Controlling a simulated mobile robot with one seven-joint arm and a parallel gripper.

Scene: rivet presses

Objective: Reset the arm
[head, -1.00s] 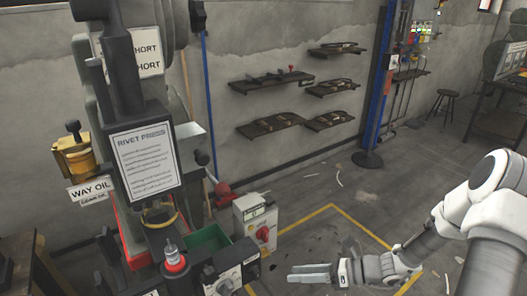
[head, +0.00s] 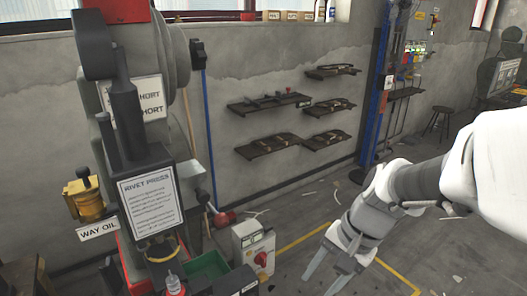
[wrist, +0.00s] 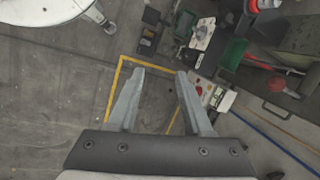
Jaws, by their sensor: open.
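My gripper (head: 328,272) is in the lower middle-right of the head view, with my white arm reaching in from the right. Its two grey fingers point down and to the left. In the wrist view my gripper (wrist: 158,75) shows its fingers spread apart, with only floor between them. It is open and empty and touches nothing. The rivet press (head: 140,120) stands at the left of the head view, apart from my gripper.
A white control box with a red knob (head: 254,247) stands beside the press, near a green bin (head: 207,266). Wall shelves (head: 268,104) hold tools. A blue post (head: 378,90) stands behind my arm. Yellow lines (head: 305,238) mark the open floor.

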